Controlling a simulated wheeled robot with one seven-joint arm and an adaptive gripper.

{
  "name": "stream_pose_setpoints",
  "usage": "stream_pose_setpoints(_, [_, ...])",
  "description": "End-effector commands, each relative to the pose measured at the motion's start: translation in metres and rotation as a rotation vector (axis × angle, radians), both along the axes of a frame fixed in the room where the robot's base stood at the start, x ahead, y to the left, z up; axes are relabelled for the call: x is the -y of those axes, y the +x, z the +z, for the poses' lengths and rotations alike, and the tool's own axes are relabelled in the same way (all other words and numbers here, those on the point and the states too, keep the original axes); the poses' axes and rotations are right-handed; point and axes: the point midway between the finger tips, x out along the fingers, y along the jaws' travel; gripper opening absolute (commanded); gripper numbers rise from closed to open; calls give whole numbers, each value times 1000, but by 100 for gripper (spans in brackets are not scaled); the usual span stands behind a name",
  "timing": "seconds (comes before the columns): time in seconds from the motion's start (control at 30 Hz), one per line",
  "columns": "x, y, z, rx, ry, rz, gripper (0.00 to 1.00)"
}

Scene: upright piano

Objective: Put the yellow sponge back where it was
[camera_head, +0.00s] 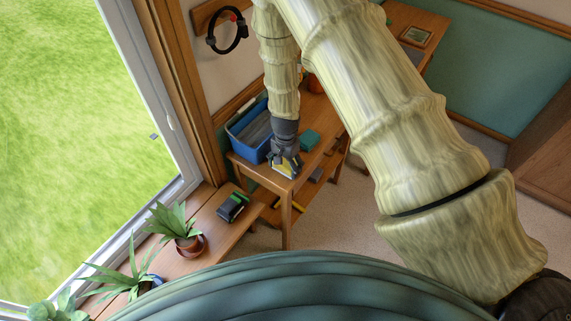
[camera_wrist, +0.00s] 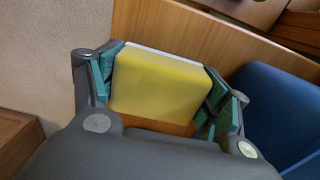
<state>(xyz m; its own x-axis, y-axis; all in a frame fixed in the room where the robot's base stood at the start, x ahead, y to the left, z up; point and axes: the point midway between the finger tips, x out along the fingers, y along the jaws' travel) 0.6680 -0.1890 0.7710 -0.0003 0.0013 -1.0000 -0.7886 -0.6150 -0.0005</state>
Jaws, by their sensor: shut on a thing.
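The yellow sponge (camera_wrist: 158,85), with a white layer along its far edge, sits between the green-padded fingers of my gripper (camera_wrist: 160,92) in the wrist view. My gripper is shut on it. In the head view my gripper (camera_head: 285,161) points down over the near end of a wooden table (camera_head: 319,157), and a small pale yellow part of the sponge (camera_head: 284,170) shows below the fingers. I cannot tell whether the sponge touches the tabletop.
A blue bin (camera_head: 238,143) stands just left of my gripper; it also shows at the right of the wrist view (camera_wrist: 275,110). A teal block (camera_head: 309,140) lies to the right. Potted plants (camera_head: 178,226) and a dark green object (camera_head: 233,206) stand on the window-side bench.

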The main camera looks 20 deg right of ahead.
Motion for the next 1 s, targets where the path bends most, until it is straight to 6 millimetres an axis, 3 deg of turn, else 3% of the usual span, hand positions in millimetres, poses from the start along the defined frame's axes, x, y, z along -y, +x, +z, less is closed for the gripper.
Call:
stream_pose_setpoints(0.13, [0, 0, -4, 0, 0, 0, 46])
stream_pose_setpoints(0.17, [0, 0, -3, 0, 0, 0, 81])
stream_pose_setpoints(0.27, [0, 0, -2, 0, 0, 0, 97])
stream_pose_setpoints(0.77, [0, 1, 3, 1, 0, 0, 97])
stream_pose_setpoints(1.0, [0, 1, 25, 2, -1, 1, 97])
